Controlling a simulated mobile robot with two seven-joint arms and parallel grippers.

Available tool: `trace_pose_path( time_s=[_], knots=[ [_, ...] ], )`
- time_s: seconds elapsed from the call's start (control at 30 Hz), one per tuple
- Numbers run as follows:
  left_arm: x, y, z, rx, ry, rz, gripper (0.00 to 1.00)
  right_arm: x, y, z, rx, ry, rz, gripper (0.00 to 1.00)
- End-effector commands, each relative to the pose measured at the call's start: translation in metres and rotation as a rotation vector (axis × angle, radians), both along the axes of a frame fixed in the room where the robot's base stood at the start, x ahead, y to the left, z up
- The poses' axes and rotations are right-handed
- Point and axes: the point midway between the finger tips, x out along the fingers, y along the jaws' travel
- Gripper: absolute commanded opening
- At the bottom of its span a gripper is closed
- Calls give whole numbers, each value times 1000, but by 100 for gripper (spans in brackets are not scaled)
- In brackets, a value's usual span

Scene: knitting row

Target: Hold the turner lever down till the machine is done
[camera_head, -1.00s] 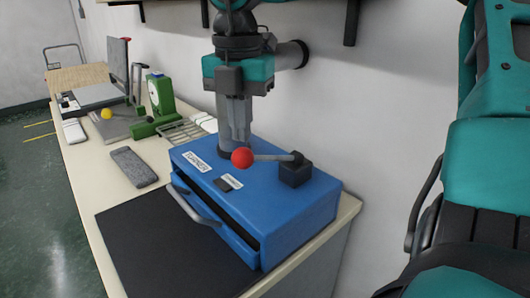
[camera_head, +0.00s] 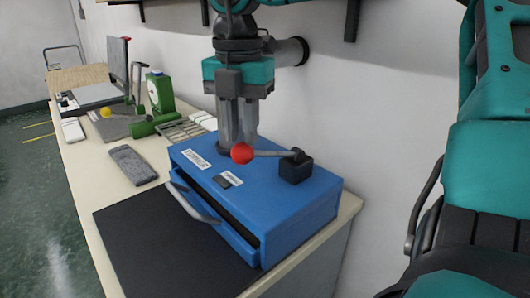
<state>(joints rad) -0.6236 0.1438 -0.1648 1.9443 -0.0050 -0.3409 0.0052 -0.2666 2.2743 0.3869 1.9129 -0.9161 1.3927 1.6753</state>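The blue turner machine (camera_head: 292,212) stands on the bench. Its lever (camera_head: 272,154) runs left from a black pivot block (camera_head: 296,169) to a red ball knob (camera_head: 241,153), and lies about level above the top. My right gripper (camera_head: 238,140) points down from above, its fingers just behind and above the knob. I cannot tell whether they touch it. The finger gap is not clear. A tray or drawer with a curved grey handle (camera_head: 192,204) shows at the machine's front. My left gripper is out of view.
A black mat (camera_head: 165,245) lies in front of the machine. A grey knitted piece (camera_head: 133,165) lies to its left. A green device with a dial (camera_head: 160,93) and a wire rack (camera_head: 182,130) stand farther back. The wall is close behind.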

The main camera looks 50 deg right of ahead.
Motion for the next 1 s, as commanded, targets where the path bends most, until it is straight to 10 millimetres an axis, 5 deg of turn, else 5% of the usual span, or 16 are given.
trace_pose_path(
  time_s=[0.6, 1.0],
  knots=[
    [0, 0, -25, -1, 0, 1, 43, 0, 0, -26, -2, 1, 1, 23],
    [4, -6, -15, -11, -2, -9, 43, 0, 0, -26, -1, 2, 1, 23]
  ],
)
